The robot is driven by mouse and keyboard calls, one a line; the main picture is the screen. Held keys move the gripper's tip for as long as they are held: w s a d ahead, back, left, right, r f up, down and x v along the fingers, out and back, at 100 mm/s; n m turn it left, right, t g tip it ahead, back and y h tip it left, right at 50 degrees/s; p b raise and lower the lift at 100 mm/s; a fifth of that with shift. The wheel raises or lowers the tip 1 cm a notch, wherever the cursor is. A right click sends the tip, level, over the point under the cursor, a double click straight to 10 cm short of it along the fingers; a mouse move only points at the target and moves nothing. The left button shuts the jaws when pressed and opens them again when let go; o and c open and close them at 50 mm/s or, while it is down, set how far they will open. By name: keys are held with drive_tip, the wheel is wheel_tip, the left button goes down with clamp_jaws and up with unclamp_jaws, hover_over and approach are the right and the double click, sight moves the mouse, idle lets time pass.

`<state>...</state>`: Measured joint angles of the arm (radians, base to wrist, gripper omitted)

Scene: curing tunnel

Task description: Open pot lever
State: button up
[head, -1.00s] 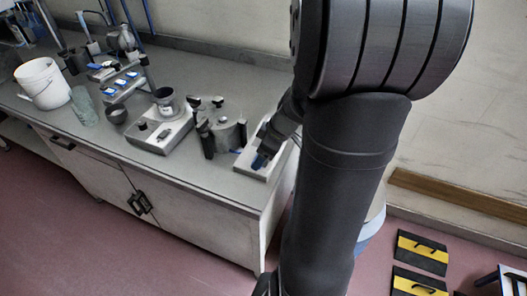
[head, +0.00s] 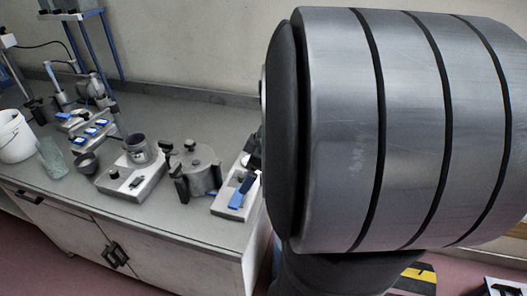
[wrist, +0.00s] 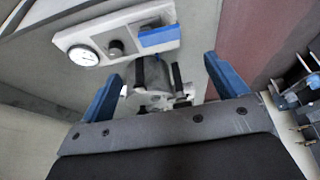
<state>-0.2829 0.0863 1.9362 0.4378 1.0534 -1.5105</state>
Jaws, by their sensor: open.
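The grey lidded pot (head: 196,165) stands on the bench in the head view, with upright dark levers (head: 181,188) at its side. In the wrist view the pot (wrist: 150,98) shows beyond my blue fingers, partly hidden by my gripper body, with a dark lever (wrist: 140,70) on it. My gripper (wrist: 163,68) is open, one finger to each side of the pot in the picture. I see no contact, and the depth between fingers and pot is unclear.
A pale panel (wrist: 130,28) with a gauge, knob and blue part lies beside the pot; it also shows in the head view (head: 222,204). Left of the pot are a device with a cup (head: 137,150), a small bowl (head: 86,163), a glass beaker (head: 52,158) and a white bucket (head: 14,138).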

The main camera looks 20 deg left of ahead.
sight(237, 197)
drive_tip(key=v, duration=0.6)
drive_tip(key=shift+d+r, duration=0.2)
drive_tip(key=shift+r, duration=0.05)
drive_tip(key=x, duration=1.7)
drive_tip(key=shift+a+f, duration=0.15)
drive_tip(key=shift+a, duration=0.05)
